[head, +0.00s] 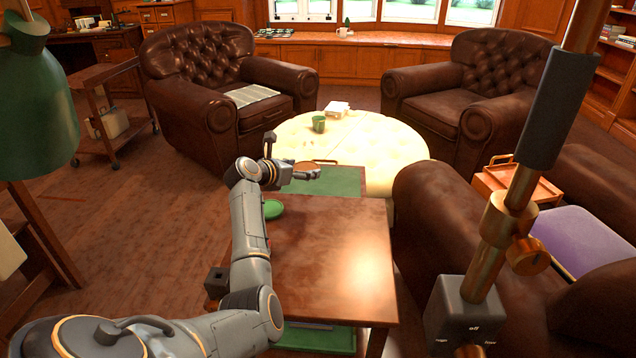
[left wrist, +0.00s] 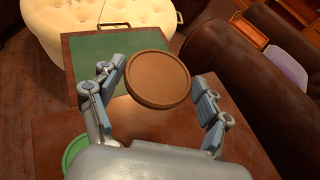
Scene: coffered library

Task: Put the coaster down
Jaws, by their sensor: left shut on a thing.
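The coaster (left wrist: 158,78) is a round brown disc with a raised rim. In the left wrist view it sits between the two fingers of my left gripper (left wrist: 160,98), which is shut on it. In the head view my left gripper (head: 307,173) is above the far part of the wooden table (head: 325,262), by the green panel (head: 345,181). Part of the coaster (head: 304,165) shows just behind the fingers there. I cannot tell how high it is above the surface. My right gripper is not in view.
A green dish (head: 272,209) lies on the table's left side. Beyond the table is a cream tufted ottoman (head: 390,150) with a green mug (head: 319,123). Leather armchairs stand around. A brass lamp pole (head: 525,180) rises at right. The table's near part is bare.

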